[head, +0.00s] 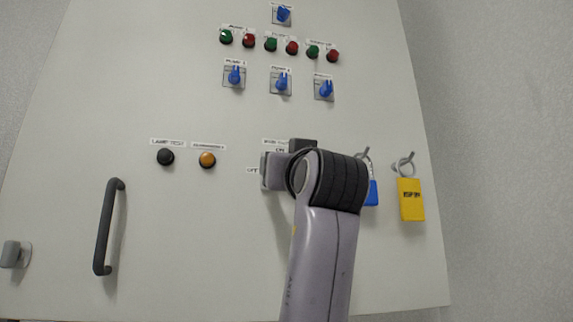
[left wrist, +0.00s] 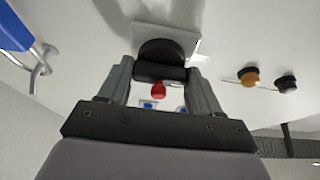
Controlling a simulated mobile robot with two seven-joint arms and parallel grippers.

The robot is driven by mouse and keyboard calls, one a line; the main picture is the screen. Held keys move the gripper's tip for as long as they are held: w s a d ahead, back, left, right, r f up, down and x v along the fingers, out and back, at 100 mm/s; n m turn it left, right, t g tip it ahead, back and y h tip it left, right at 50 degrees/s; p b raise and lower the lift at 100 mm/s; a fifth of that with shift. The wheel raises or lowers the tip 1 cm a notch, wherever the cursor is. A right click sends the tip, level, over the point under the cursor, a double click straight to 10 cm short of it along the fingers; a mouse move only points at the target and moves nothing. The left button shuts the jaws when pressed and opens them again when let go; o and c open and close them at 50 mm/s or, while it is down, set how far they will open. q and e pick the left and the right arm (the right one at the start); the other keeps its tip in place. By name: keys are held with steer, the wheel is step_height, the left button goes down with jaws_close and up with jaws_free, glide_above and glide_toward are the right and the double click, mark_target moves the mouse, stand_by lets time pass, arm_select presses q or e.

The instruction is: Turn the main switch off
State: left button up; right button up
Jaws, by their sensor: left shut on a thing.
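The main switch shows in the left wrist view as a round black knob with a dark grip bar (left wrist: 160,71) on a pale plate. The two grey fingers of my left gripper (left wrist: 161,80) stand on either side of the grip bar, shut on it. In the head view my left gripper (head: 277,168) is at the panel, below the main switch label (head: 274,142). ON and OFF marks show beside it. My gripper and wrist hide most of the switch there, so I cannot tell its exact angle. My right gripper is not in view.
A blue padlock (head: 373,193) and a yellow padlock (head: 411,200) hang right of my wrist. A black button (head: 165,157) and an orange button (head: 207,160) are to the left. Blue selectors and coloured buttons sit above. A dark handle (head: 108,227) is at lower left.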

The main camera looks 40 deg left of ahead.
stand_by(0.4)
arm_select(q)
steer(key=o, duration=1.1)
steer(key=shift+c, duration=0.2)
steer(key=b+v, duration=0.2)
steer(key=v, duration=0.5)
